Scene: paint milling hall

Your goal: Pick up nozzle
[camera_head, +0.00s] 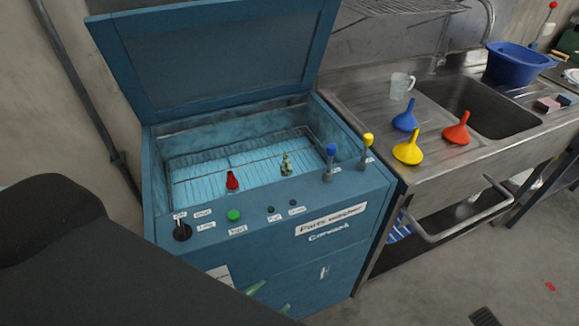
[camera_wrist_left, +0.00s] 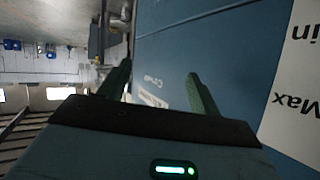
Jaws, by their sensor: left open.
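A small greenish-brass piece (camera_head: 286,165), which looks like the nozzle, stands on the wire rack (camera_head: 205,177) inside the open blue parts washer (camera_head: 160,205). A red piece (camera_head: 232,181) shows to its left, near the washer's front rim. My left gripper (camera_head: 271,296) is low in front of the washer's front panel, below and apart from both pieces; only its green fingertips show past my dark arm. In the left wrist view its fingers (camera_wrist_left: 158,72) are spread, with the blue panel behind and nothing between them. My right gripper is not in view.
The washer's lid (camera_head: 225,55) stands raised at the back. Blue-topped (camera_head: 330,160) and yellow-topped (camera_head: 366,152) fittings stand at its right rim. Floor shows at lower right.

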